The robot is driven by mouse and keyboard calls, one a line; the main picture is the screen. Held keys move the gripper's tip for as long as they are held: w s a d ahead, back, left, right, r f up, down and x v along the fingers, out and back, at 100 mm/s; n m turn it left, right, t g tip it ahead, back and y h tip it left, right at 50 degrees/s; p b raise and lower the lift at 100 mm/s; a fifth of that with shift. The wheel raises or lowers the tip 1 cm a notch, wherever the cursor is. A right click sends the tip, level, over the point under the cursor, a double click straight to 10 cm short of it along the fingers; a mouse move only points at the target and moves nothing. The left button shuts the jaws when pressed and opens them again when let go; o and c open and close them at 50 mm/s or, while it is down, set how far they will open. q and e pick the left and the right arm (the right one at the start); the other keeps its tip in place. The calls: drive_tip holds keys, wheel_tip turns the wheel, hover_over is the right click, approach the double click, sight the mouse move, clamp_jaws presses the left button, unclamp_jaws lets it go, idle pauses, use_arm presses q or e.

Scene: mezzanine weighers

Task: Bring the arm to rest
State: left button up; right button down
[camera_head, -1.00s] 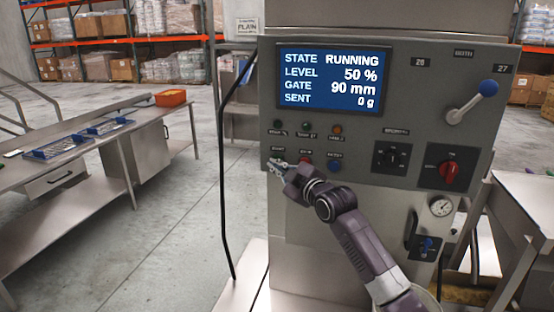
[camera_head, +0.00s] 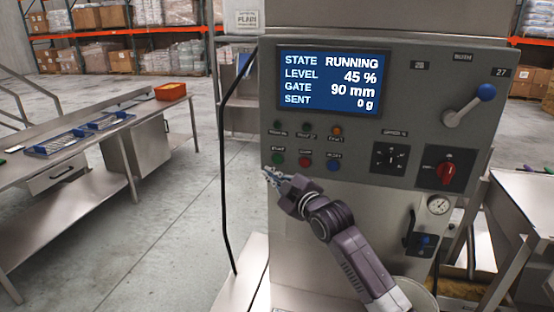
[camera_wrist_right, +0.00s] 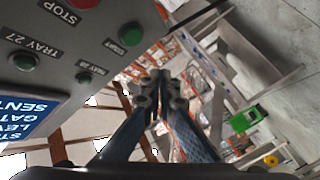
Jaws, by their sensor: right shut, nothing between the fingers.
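My right gripper (camera_head: 270,174) is shut and empty. It hangs in the air at the lower left of the machine's control panel (camera_head: 350,165), just below the green button (camera_head: 278,158). In the right wrist view its fingertips (camera_wrist_right: 160,85) are together, apart from the panel. That view also shows the green start button (camera_wrist_right: 131,34) and the red stop button (camera_wrist_right: 84,3). The screen (camera_head: 330,82) reads RUNNING, level 45 %, gate 90 mm, sent 0 g. My left gripper does not show.
A black cable (camera_head: 224,190) hangs at the machine's left. A steel table (camera_head: 80,175) with blue trays and an orange bin (camera_head: 170,91) stands left. The floor between is clear.

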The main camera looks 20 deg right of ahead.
idle(0.5)
drive_tip(key=s+d+f+m+g+h+b, duration=0.1)
drive_tip(key=s+f+m+g, duration=0.15)
drive_tip(key=f, duration=1.05)
drive_tip(key=s+d+f+m+g+h+b, duration=0.1)
drive_tip(key=s+f, duration=0.2)
drive_tip(key=f, duration=1)
drive_tip(key=s+d+f+m+g+h+b, duration=0.1)
drive_tip(key=s+f+g, duration=0.15)
drive_tip(key=f, duration=1.05)
drive_tip(key=s+f+m+g, duration=0.2)
drive_tip(key=s+f, duration=1)
drive_tip(key=f, duration=0.4)
drive_tip(key=s+f+m+g+b, duration=0.2)
drive_tip(key=s+f+g, duration=0.2)
drive_tip(key=s+f, duration=1.4)
drive_tip(key=s+f+g+b, duration=0.1)
drive_tip(key=s+f+g, duration=0.1)
drive_tip(key=s, duration=1.3)
drive_tip(key=s+a+f+m+g, duration=0.1)
drive_tip(key=s+f, duration=0.4)
drive_tip(key=s, duration=0.9)
drive_tip(key=shift+s+a+f+g+h+b, duration=0.2)
drive_tip(key=shift+s+a+g+h+b, duration=0.1)
drive_tip(key=shift+s+g+b, duration=0.1)
